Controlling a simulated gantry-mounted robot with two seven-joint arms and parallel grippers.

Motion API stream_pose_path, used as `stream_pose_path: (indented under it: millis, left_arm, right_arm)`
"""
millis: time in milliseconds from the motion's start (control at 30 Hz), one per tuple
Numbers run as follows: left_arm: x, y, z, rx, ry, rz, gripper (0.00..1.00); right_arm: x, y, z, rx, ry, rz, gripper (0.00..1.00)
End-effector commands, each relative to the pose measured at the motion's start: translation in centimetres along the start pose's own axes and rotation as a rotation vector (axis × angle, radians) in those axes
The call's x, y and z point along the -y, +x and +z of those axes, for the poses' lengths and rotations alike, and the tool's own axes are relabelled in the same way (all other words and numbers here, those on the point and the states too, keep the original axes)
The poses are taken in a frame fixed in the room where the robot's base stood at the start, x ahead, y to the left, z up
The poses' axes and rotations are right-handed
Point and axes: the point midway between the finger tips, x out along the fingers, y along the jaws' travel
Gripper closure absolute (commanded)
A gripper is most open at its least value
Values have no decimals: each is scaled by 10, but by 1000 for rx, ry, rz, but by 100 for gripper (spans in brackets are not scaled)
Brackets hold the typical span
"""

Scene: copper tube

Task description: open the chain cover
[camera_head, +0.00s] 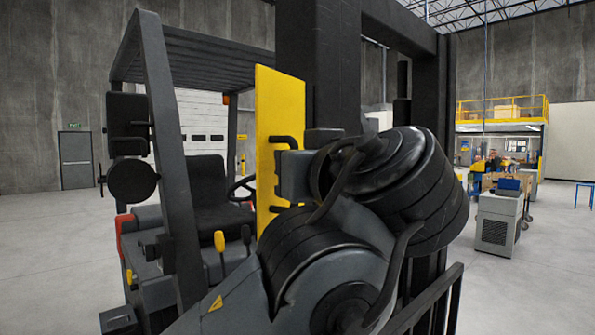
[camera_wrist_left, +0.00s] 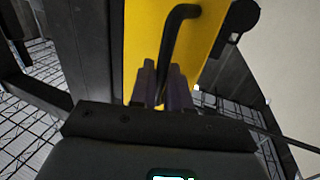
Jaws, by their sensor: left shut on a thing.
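The chain cover is a tall yellow panel (camera_head: 279,100) beside the dark mast of a forklift, near the middle of the head view. It carries a black bar handle (camera_head: 287,141). My left gripper is shut on the handle; in the head view my own arm hides most of the grip. In the left wrist view, the two fingers of my left gripper (camera_wrist_left: 163,84) close around the handle (camera_wrist_left: 176,38), with the yellow cover (camera_wrist_left: 140,35) behind it. Whether the cover is separated from the mast is unclear. My right gripper is in neither view.
The forklift mast (camera_head: 318,65) stands just right of the cover, close to my arm. The forklift's cab with its seat (camera_head: 205,185) and steering wheel (camera_head: 242,187) lies to the left. Open floor (camera_head: 50,265) shows at far left.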

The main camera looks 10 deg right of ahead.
Motion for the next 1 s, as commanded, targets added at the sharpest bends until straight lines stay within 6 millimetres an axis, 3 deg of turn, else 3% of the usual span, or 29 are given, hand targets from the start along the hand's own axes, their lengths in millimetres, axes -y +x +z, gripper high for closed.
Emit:
stream_pose_path:
  millis: [33, 200, 233, 300, 667, 1000]
  left_arm:
    - [1, 8, 6, 9, 10, -9, 100]
    - [1, 8, 6, 9, 10, -9, 100]
    - [1, 8, 6, 9, 10, -9, 79]
    - [1, 7, 6, 9, 9, -9, 70]
    - [1, -1, 3, 5, 3, -4, 70]
    - [0, -52, 5, 3, 4, -3, 70]
  right_arm:
    - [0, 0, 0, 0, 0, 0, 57]
    - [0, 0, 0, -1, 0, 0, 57]
    - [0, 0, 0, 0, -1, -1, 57]
    - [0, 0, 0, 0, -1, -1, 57]
    - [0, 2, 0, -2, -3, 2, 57]
    - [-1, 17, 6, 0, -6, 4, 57]
